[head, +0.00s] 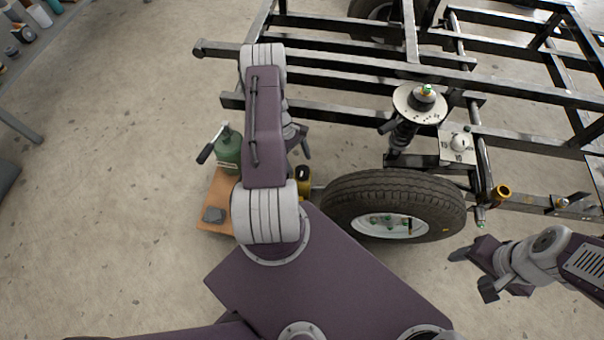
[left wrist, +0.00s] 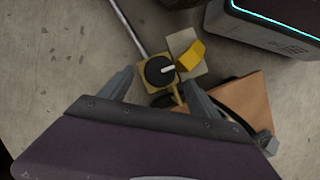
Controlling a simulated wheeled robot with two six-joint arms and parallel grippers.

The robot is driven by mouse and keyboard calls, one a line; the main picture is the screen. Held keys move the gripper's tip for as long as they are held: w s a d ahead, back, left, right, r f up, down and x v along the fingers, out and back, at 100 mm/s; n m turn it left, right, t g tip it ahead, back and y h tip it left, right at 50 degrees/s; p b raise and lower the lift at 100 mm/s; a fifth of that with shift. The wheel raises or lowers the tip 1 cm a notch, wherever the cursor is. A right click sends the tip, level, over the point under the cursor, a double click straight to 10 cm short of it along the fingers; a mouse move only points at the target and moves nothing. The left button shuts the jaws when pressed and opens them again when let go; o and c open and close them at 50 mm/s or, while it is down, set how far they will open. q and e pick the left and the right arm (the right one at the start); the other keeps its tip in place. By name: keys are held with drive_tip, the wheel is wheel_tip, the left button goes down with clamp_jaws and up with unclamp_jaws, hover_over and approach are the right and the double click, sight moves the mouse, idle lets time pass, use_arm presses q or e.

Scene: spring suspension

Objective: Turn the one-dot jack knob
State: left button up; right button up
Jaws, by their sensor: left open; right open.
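A yellow jack (head: 303,181) stands on the floor left of the tyre, partly hidden by my left arm. In the left wrist view its round black knob (left wrist: 157,72) with a white pointer bar sits on a yellow body. I cannot make out any dot on it. My left gripper (left wrist: 158,80) is open, its two fingers on either side of the knob in that view; contact cannot be told. It also shows in the head view (head: 304,149), mostly behind my arm. My right gripper (head: 472,271) is open and empty, to the right of the tyre.
A wooden board (head: 217,196) left of the jack carries a green bottle-shaped tool (head: 228,152) and a dark block (head: 214,215). The black trailer frame (head: 340,84) and tyre (head: 345,205) lie beyond and right. Bare floor is open at left.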

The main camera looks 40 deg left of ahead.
sight(302, 170)
use_arm(q)
drive_tip(key=b+x, duration=0.2)
drive_tip(key=x, duration=0.3)
drive_tip(key=shift+f, duration=0.25)
use_arm(e)
wheel_tip(302, 170, down, 4)
drive_tip(key=shift+r, duration=0.2)
use_arm(q)
drive_tip(key=shift+r, duration=0.1)
drive_tip(key=c, duration=1.4)
drive_tip(key=shift+m, duration=0.3)
use_arm(e)
drive_tip(key=shift+r, duration=0.2)
